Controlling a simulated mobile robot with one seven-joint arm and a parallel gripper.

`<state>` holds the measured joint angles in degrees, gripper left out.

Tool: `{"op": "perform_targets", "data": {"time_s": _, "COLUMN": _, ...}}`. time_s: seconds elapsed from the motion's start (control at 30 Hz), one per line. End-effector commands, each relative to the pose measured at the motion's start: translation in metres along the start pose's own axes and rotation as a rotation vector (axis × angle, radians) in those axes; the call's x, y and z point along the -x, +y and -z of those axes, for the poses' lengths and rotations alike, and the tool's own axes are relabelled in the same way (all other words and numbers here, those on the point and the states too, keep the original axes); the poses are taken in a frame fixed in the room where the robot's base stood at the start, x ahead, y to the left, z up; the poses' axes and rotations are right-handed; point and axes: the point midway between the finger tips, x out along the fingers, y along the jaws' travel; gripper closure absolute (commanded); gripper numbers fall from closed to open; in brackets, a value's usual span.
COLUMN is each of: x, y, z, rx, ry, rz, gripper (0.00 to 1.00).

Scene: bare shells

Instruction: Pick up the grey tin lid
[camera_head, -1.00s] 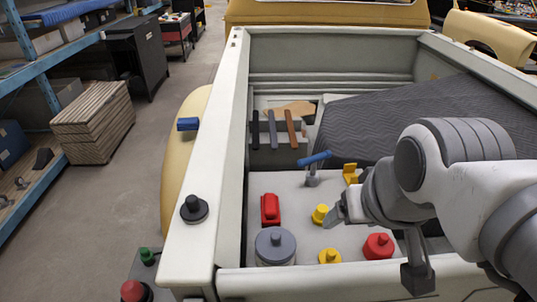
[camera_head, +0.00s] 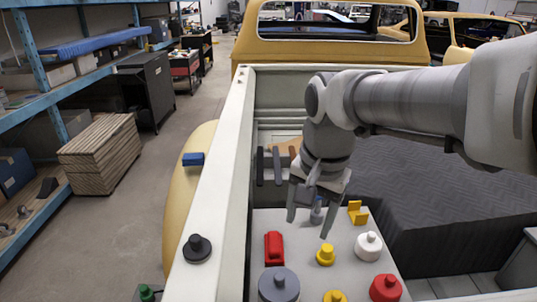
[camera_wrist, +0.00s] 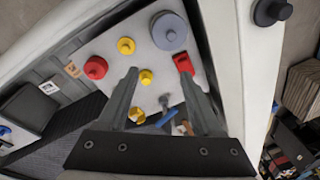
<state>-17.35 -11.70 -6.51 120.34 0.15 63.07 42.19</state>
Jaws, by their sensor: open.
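The grey tin lid (camera_head: 278,285), a wide round disc with a knob on top, lies flat on the light panel in the truck bed, at the bottom of the head view. It shows whole in the wrist view (camera_wrist: 169,31), top centre, beyond my fingertips. My gripper (camera_head: 308,226) points down over the panel, farther back than the lid and apart from it. In the wrist view my gripper (camera_wrist: 159,75) has its fingers wide apart with nothing held between them.
Near the lid are a red block (camera_head: 274,248), a yellow knobbed piece (camera_head: 325,255), a red knobbed piece (camera_head: 385,288) and a white one (camera_head: 368,245). A blue-topped stand (camera_wrist: 166,118) is near my fingers. The truck's side wall (camera_head: 222,185) rises left of the panel.

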Motion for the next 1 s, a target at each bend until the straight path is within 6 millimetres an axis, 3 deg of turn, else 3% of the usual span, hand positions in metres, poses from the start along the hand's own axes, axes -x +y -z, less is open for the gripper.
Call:
{"op": "perform_targets", "data": {"time_s": 0.1, "x": -0.013, "y": -0.025, "z": 0.005, "rx": -0.103, "ry": -0.047, "rz": -0.058, "gripper": 0.33}}
{"op": "perform_targets", "data": {"time_s": 0.33, "x": -0.027, "y": -0.047, "z": 0.009, "rx": -0.221, "ry": -0.074, "rz": -0.121, "gripper": 0.33}}
{"op": "perform_targets", "data": {"time_s": 0.47, "x": -0.038, "y": -0.047, "z": 0.008, "rx": -0.236, "ry": -0.078, "rz": -0.13, "gripper": 0.33}}
{"op": "perform_targets", "data": {"time_s": 0.8, "x": -0.108, "y": -0.038, "z": 0.001, "rx": -0.234, "ry": -0.078, "rz": -0.13, "gripper": 0.33}}
{"op": "perform_targets", "data": {"time_s": 1.0, "x": -0.14, "y": -0.035, "z": -0.002, "rx": -0.235, "ry": -0.077, "rz": -0.129, "gripper": 0.33}}
